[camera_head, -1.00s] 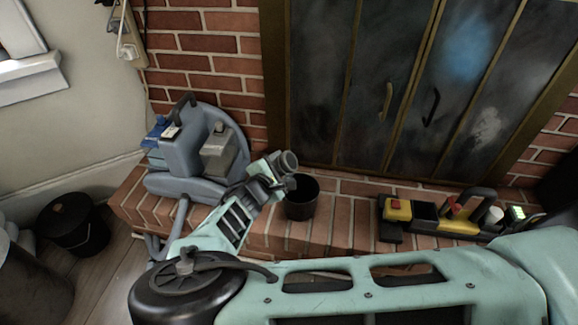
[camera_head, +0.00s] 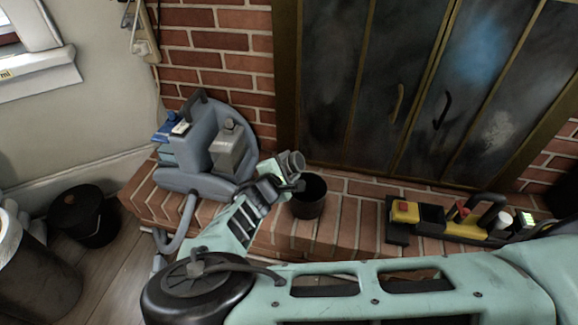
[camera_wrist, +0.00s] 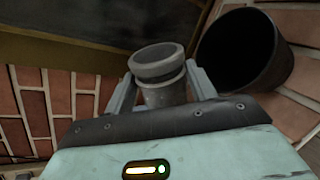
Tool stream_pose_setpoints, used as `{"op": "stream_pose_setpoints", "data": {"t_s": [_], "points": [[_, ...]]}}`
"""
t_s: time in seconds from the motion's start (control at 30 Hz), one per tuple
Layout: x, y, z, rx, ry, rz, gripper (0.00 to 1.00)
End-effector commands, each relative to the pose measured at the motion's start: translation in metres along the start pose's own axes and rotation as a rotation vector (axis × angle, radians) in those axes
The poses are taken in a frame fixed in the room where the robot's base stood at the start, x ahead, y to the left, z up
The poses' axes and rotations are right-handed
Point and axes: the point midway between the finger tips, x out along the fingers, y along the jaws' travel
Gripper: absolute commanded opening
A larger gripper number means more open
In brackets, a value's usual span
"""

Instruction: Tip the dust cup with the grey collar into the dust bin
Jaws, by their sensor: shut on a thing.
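The dust cup (camera_head: 291,161) is a small grey cylinder with a wide grey collar at its mouth. My gripper (camera_head: 281,174) is shut on it; in the wrist view the jaws (camera_wrist: 161,88) press on both sides of the cup (camera_wrist: 158,67). Its mouth looks roughly upward; its contents cannot be seen. The dust bin (camera_head: 310,203) is a dark, open-topped round bin on the brick hearth. It also shows at the upper right of the wrist view (camera_wrist: 240,48).
A blue-grey machine (camera_head: 208,155) with a hose stands left on the hearth (camera_head: 345,226). A yellow and black tool caddy (camera_head: 460,221) lies on the right. Fireplace doors (camera_head: 400,90) rise behind. A lidded black bucket (camera_head: 83,215) stands on the floor at left.

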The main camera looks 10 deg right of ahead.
Motion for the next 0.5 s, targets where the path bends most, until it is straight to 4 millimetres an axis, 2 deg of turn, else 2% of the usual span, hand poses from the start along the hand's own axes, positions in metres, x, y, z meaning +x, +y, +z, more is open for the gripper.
{"op": "stream_pose_setpoints", "data": {"t_s": [0.5], "points": [[0.0018,-0.0036,-0.0021,0.063,0.025,0.000,0.32]]}}
